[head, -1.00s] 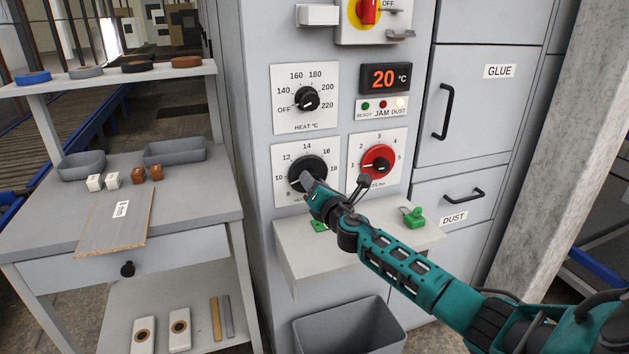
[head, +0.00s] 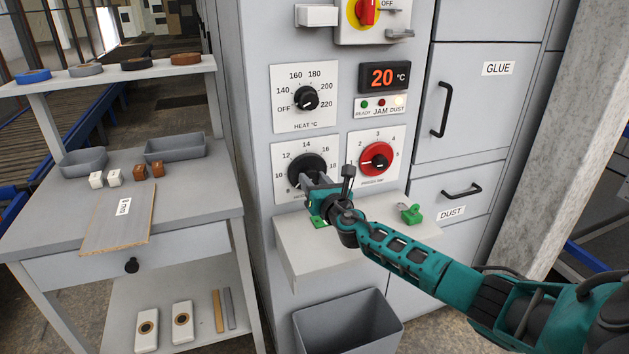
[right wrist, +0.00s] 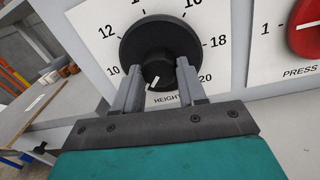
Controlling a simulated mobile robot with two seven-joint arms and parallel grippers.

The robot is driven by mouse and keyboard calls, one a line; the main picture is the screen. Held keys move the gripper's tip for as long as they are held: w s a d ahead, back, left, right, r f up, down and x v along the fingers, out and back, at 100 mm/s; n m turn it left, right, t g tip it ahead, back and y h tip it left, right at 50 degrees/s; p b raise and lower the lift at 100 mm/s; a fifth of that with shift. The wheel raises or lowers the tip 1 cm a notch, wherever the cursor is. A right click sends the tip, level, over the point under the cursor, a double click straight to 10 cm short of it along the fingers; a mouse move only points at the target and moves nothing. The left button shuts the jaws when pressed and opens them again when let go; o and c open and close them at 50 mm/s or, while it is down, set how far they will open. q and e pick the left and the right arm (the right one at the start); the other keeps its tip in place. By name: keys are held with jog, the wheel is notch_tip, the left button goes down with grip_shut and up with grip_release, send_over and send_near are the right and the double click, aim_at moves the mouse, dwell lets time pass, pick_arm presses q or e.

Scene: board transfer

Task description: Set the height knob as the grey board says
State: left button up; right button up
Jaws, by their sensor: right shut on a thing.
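The height knob (head: 306,165) is a black round dial on a white plate marked 8 to 20, low on the grey machine. My right gripper (head: 311,182) is shut on it. In the right wrist view the fingers (right wrist: 157,72) stand on both sides of the black knob's (right wrist: 158,38) raised middle. Its white mark points down and left, towards the low end past 10; the 8 is hidden there. My left gripper is out of view.
The red pressure knob (head: 376,158) is close to the right of my gripper. The heat knob (head: 306,98) is above. A ledge (head: 345,240) with green pieces juts out below, and a grey bin (head: 350,325) stands under it.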

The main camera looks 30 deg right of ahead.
jog(key=o, duration=1.1)
jog(key=shift+c, duration=0.2)
jog(key=shift+s, duration=0.55)
jog(key=s+a+p, duration=0.1)
jog(key=s+a, duration=0.1)
jog(key=s, duration=0.9)
jog(key=shift+s+p, duration=0.3)
jog(key=shift+p, duration=0.1)
jog(key=shift+a, duration=0.1)
